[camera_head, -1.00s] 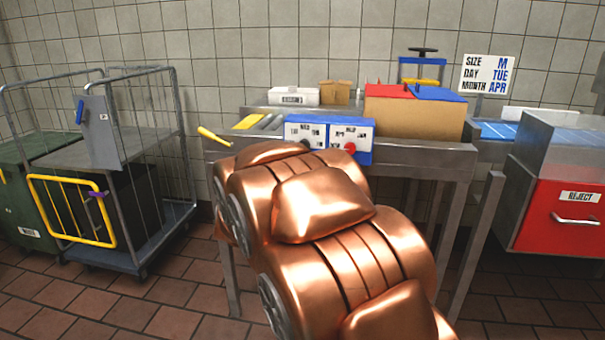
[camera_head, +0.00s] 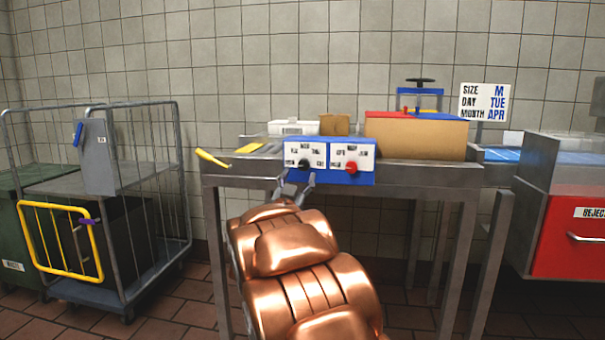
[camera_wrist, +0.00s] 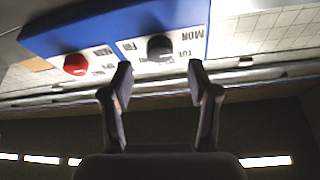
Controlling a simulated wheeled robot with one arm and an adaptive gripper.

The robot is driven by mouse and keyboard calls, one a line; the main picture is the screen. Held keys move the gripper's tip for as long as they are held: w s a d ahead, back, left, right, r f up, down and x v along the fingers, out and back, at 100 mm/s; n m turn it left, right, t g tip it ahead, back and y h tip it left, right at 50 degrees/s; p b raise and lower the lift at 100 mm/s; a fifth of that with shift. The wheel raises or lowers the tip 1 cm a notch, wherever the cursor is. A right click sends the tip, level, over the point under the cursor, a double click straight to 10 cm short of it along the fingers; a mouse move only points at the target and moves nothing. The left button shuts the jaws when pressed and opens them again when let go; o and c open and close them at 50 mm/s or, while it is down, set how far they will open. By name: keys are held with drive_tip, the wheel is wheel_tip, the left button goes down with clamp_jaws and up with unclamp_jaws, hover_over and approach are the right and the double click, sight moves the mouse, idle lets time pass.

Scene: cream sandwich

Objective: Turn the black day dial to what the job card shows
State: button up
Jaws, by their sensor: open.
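The job card (camera_head: 485,102) on the back right reads SIZE M, DAY TUE, MONTH APR. The blue dial box (camera_head: 345,177) sits at the front edge of the metal table. Its left white face carries the black day dial (camera_head: 303,164), with day labels around it. The right face carries a red dial (camera_head: 351,167). In the wrist view the black dial (camera_wrist: 160,47) appears just beyond and between the fingertips, and the red dial (camera_wrist: 76,64) is to the left. My gripper (camera_wrist: 160,72) is open and empty, apart from the dial. I cannot tell where the dial points.
A yellow handle (camera_head: 212,158) sticks out at the table's left. A wire cage cart (camera_head: 110,200) stands left, a red reject bin (camera_head: 570,235) right.

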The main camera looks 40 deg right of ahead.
sight(303, 167)
drive_tip(key=b+x, duration=0.1)
drive_tip(key=x, duration=0.1)
drive_tip(key=shift+w+d, duration=0.2)
drive_tip(key=shift+d, duration=0.15)
drive_tip(key=shift+x, duration=0.9)
drive_tip(key=shift+a+r, duration=0.1)
drive_tip(key=shift+c, duration=0.3)
clamp_jaws()
